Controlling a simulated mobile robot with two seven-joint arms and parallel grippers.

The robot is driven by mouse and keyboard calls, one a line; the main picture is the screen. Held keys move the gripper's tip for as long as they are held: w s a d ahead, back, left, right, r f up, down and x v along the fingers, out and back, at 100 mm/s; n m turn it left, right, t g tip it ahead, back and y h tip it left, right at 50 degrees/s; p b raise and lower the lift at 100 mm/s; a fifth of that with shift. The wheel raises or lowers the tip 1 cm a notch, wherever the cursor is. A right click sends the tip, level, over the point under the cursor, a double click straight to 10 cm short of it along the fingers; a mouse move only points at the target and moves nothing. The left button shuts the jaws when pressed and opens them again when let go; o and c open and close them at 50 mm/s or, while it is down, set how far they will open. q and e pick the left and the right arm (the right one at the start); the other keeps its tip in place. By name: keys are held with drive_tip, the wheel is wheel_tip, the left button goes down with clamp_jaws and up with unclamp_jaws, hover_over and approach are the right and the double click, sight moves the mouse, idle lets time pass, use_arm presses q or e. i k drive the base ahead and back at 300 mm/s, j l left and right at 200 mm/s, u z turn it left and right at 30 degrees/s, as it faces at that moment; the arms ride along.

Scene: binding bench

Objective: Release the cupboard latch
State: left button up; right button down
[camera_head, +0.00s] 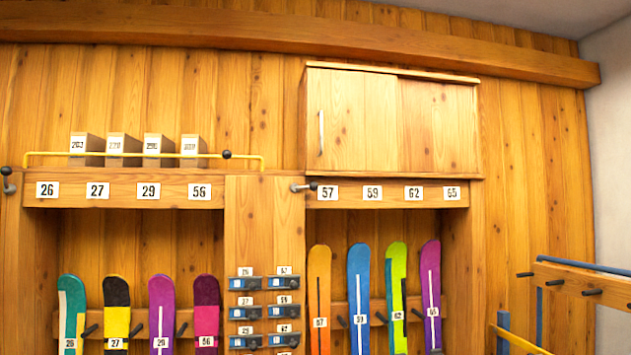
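A wooden wall cupboard (430,125) hangs at upper centre-right. Its two door panels are closed, and a slim pale upright handle (321,133) is on the left panel. A metal lever with a dark round knob (303,187) sits just below the cupboard's lower left corner, at the left end of the numbered shelf edge. I cannot tell whether this lever is the cupboard latch. Neither of my grippers shows in the head view.
A similar dark-knobbed lever (8,182) is at the far left. A yellow rail (100,153) with a black knob (226,154) runs before several numbered boxes. Several snowboards (358,300) stand below. A pegged wooden rack (585,284) is at right.

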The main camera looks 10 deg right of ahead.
sight(294, 187)
drive_tip(key=i+l, duration=0.1)
drive_tip(key=i, duration=2.1)
drive_tip(key=l+z, duration=0.05)
drive_tip(key=l, duration=0.1)
